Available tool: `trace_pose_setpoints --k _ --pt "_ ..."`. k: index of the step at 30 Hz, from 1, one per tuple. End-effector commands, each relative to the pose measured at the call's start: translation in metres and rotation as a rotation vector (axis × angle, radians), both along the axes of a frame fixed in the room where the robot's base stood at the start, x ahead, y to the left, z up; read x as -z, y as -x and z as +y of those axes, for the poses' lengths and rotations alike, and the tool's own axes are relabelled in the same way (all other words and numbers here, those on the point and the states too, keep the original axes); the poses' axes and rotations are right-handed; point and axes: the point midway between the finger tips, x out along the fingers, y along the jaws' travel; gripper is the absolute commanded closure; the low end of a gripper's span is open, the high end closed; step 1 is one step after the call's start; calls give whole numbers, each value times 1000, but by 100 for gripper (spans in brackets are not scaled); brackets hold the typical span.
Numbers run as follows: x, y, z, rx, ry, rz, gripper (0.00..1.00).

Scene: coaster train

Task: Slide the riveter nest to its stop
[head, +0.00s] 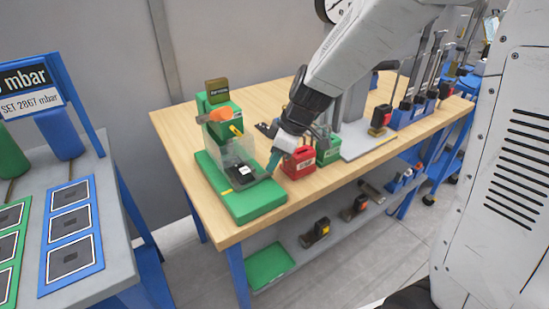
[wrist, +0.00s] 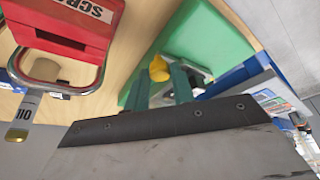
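The riveter is a green bench machine (head: 218,118) with an orange part on top and a clear guard at its front. It stands on a green base (head: 262,203) at the near left end of the wooden table. The nest (head: 240,177), a dark plate with a white-marked part on it, sits low at the riveter's front. My gripper (head: 272,163) points down just right of the nest. In the wrist view its two dark green fingers (wrist: 161,85) stand apart, with a yellow knob (wrist: 158,68) showing between them. I cannot tell whether they touch it.
A red bin (head: 298,164) marked as scrap and a green bin (head: 328,150) stand close to the right of my gripper. A grey fixture plate (head: 362,145) lies farther right. A lower shelf holds a green tray (head: 270,267). Bare wood lies left of the riveter.

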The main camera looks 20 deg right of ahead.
Motion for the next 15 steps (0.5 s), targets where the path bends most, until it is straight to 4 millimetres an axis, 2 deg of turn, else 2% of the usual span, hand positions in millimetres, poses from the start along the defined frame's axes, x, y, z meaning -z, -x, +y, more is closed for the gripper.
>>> trace_pose_setpoints --k 7,14,15 --pt "0 -23 7 -1 1 -1 100" --pt "-2 -25 7 2 0 -5 100" --pt "-2 -25 7 2 0 -5 67"
